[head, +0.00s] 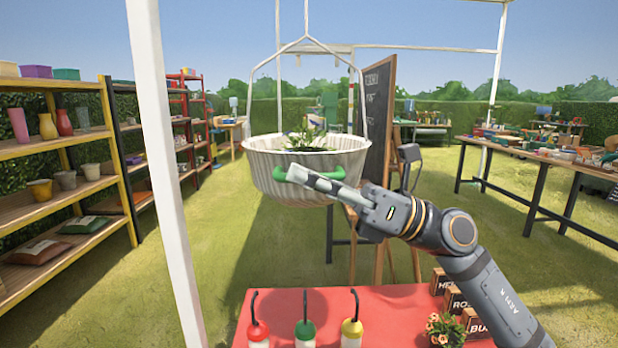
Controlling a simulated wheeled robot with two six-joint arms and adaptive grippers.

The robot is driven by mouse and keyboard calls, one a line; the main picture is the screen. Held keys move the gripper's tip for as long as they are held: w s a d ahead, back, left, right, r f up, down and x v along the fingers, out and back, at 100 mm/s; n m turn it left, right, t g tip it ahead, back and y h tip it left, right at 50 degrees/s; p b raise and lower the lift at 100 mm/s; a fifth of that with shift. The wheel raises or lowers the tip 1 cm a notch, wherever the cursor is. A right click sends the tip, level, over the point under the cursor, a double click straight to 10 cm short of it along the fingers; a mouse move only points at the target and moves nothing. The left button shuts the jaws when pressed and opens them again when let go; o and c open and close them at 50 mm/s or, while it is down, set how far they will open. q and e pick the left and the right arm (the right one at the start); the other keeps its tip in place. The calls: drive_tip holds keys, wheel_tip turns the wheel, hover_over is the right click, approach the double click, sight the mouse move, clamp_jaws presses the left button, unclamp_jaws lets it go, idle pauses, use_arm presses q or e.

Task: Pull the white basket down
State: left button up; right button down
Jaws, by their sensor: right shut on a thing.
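The white basket (345,178) is a ribbed round tub that hangs by wire arms from a line above the red table. A leafy green plant (312,139) sits in it. My right gripper (291,173) reaches in from the right and is shut on the green handle at the front of the basket. Its fingers cover part of the handle. My left gripper is not in view.
The red table (385,310) below holds bottles with red, green (305,331) and yellow tops, dark lettered blocks (457,301) and a small flower pot (446,328). A white post (165,150) stands left of the basket. A chalkboard (376,105) stands behind it.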

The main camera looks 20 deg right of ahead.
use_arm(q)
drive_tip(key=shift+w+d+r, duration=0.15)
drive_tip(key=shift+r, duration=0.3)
use_arm(e)
drive_tip(key=shift+f, duration=0.15)
drive_tip(key=c, duration=1.4)
unclamp_jaws()
drive_tip(key=shift+o, duration=0.2)
wheel_tip(320, 180, up, 10)
drive_tip(key=shift+r, duration=0.1)
drive_tip(key=shift+w, duration=0.1)
